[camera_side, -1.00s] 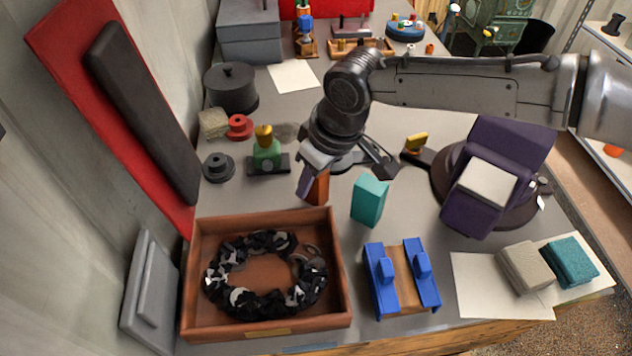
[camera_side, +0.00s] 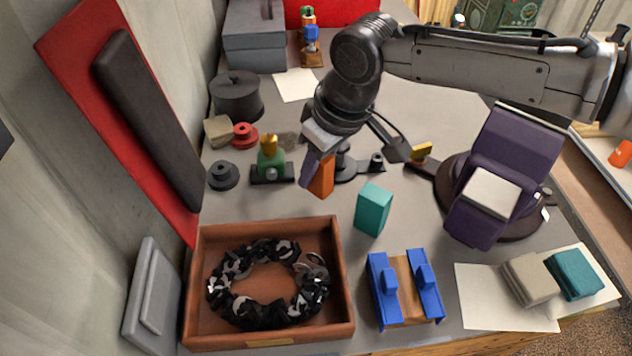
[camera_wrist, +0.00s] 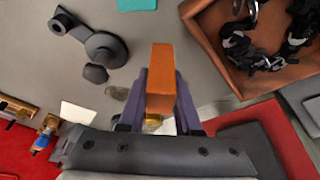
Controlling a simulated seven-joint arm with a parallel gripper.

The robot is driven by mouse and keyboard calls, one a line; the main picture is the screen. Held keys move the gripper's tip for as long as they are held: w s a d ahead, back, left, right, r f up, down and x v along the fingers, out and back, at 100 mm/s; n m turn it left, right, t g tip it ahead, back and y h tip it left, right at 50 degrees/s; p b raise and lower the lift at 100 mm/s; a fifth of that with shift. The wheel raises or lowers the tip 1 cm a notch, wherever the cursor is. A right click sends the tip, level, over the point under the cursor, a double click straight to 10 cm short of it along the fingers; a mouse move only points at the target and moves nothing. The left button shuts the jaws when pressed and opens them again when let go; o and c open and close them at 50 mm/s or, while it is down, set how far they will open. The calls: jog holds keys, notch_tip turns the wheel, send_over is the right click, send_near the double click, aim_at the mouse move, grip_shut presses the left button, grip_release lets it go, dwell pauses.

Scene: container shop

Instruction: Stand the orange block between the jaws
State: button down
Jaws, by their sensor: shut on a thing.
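The orange block (camera_side: 322,177) is held between the purple fingers of my gripper (camera_side: 314,172), with its long side roughly upright and slightly tilted in the side view. The wrist view shows its orange face (camera_wrist: 160,80) between the two fingers (camera_wrist: 160,110). It appears to be clear of the table, behind the wooden tray. The blue jaws (camera_side: 425,285) stand at the front, to the right of the tray, on a brown base (camera_side: 403,278). The gap between them is empty. My gripper is behind and left of them.
A teal block (camera_side: 373,208) stands between my gripper and the jaws. The wooden tray (camera_side: 343,285) holds a dark ring-shaped bundle. A green-and-yellow piece (camera_side: 270,158) stands left of my gripper. A purple device (camera_side: 485,195) stands at right.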

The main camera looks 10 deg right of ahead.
jog(key=r, duration=0.5)
jog(key=shift+w+d+r, duration=0.15)
jog(key=shift+d+r, duration=0.05)
jog(key=w+d+r, duration=0.2)
jog(key=d+r, duration=0.2)
jog(key=d, duration=0.6)
jog(key=w+d+r, duration=0.2)
jog(key=d+r, duration=0.2)
jog(key=d, duration=0.5)
jog(key=s+d, duration=0.3)
jog(key=d, duration=0.9)
jog(key=shift+d+r, duration=0.25)
jog(key=shift+r, duration=0.05)
jog(key=shift+f, duration=1.25)
jog(key=c, duration=0.6)
grip_release()
jog(key=shift+o, duration=0.4)
jog(key=shift+f, duration=0.1)
jog(key=shift+f, duration=0.15)
